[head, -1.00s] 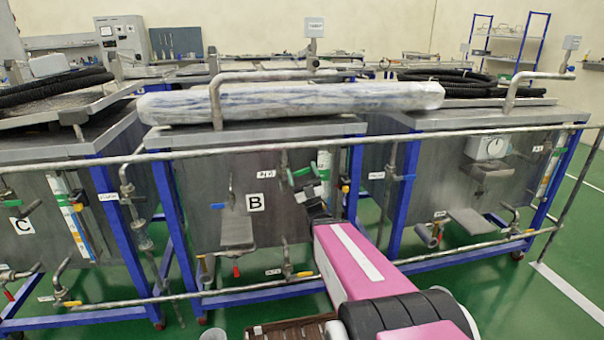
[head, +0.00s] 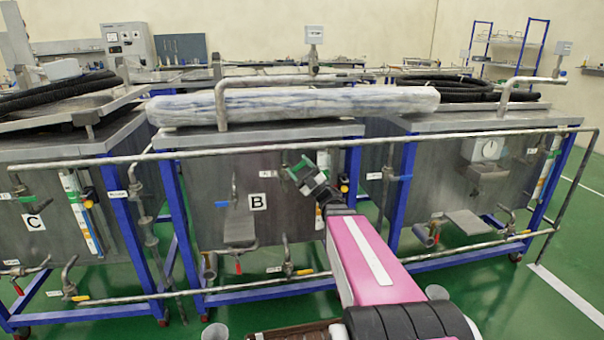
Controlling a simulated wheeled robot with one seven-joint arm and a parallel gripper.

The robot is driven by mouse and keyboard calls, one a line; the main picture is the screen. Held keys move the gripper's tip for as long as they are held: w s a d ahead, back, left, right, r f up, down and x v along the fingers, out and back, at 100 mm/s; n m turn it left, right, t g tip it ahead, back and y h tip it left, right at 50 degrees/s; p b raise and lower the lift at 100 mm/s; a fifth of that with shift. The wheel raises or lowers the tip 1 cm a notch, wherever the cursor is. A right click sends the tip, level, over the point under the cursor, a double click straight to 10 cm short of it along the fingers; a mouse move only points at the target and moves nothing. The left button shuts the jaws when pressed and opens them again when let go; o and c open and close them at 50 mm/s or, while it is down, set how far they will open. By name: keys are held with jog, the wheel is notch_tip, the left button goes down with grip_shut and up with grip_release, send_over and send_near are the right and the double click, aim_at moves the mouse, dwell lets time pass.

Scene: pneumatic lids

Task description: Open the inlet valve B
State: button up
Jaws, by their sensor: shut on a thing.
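Tank B (head: 210,190) stands in the middle of the head view, marked by a white label with the letter B (head: 258,202). Near its upper right is a valve with a green handle (head: 299,168), just below the horizontal pipe. My gripper (head: 305,173) is at the end of my pink arm and is shut on the green handle. The handle sits tilted, and the grey gripper body covers part of it and the valve behind. The valve's own label is hidden or unreadable.
A grey horizontal pipe (head: 420,138) runs across the front of the tanks above my gripper. A blue-handled valve (head: 222,204) and a lower yellow-handled valve (head: 303,272) are also on tank B. Tank C (head: 40,200) stands left. The green floor in front is mostly clear.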

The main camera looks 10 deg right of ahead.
jog(key=n+g, duration=0.1)
jog(key=a+r+n+g, duration=0.1)
jog(key=n+g, duration=0.1)
jog(key=shift+r+g+h, duration=0.1)
jog(key=shift+g+h, duration=0.2)
jog(key=shift+h, duration=0.1)
jog(key=shift+a+r+n+g+h, duration=0.3)
jog(key=shift+a+n+g+h, duration=0.3)
jog(key=shift+n+g+h, duration=0.4)
jog(key=shift+a+r+n+g+h, duration=0.15)
jog(key=shift+a+n+g+h, duration=0.9)
jog(key=shift+h, duration=0.55)
jog(key=shift+a+g, duration=0.1)
jog(key=shift+g, duration=0.15)
jog(key=o, duration=1.3)
jog(key=v, duration=1)
jog(key=shift+s+d, duration=0.25)
jog(key=shift+d, duration=0.1)
